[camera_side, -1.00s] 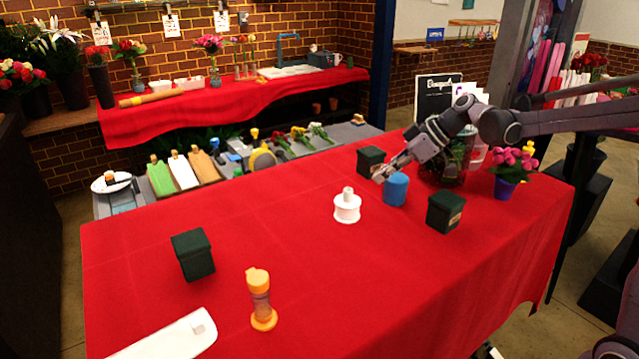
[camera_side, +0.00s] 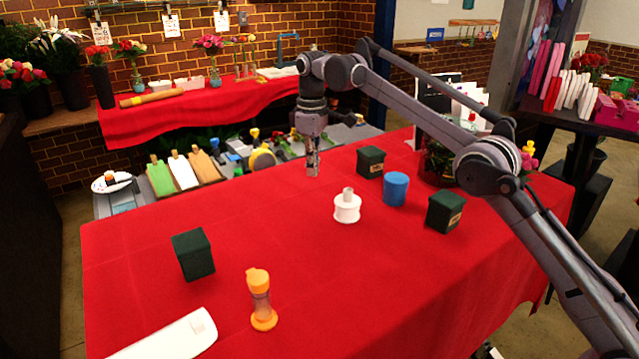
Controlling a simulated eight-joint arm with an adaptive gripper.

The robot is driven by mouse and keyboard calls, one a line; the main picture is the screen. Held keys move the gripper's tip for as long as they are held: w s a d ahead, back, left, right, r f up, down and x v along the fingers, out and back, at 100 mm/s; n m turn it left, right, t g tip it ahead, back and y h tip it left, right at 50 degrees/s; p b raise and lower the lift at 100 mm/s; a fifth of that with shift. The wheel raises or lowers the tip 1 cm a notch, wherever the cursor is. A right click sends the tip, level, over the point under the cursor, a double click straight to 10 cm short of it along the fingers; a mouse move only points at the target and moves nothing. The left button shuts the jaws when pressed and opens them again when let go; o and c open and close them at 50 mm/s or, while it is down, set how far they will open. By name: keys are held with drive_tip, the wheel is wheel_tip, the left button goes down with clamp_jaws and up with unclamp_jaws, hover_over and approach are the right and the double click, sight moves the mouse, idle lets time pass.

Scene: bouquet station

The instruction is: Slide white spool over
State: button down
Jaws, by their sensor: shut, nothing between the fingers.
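The white spool (camera_side: 347,208) stands upright on the red cloth near the middle of the table, with a narrow white neck on top. My gripper (camera_side: 313,172) points down above the cloth, behind and to the left of the spool in the picture. It is shut, empty and apart from the spool.
A blue cylinder (camera_side: 395,189) stands right of the spool, with dark green boxes (camera_side: 370,162) and (camera_side: 445,212) near it. Another dark green box (camera_side: 193,255) and an orange-capped bottle (camera_side: 261,298) stand at left. A white board (camera_side: 172,340) lies at front left. The cloth (camera_side: 270,220) left of the spool is clear.

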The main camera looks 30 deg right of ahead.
sight(338, 198)
wheel_tip(338, 198, down, 9)
drive_tip(key=shift+s+d+f, duration=0.2)
drive_tip(key=shift+s+d, duration=0.4)
drive_tip(key=shift+s, duration=0.1)
drive_tip(key=shift+s+d, duration=0.65)
drive_tip(key=shift+s, duration=0.3)
drive_tip(key=shift+s+d, duration=0.75)
drive_tip(key=shift+s, duration=0.2)
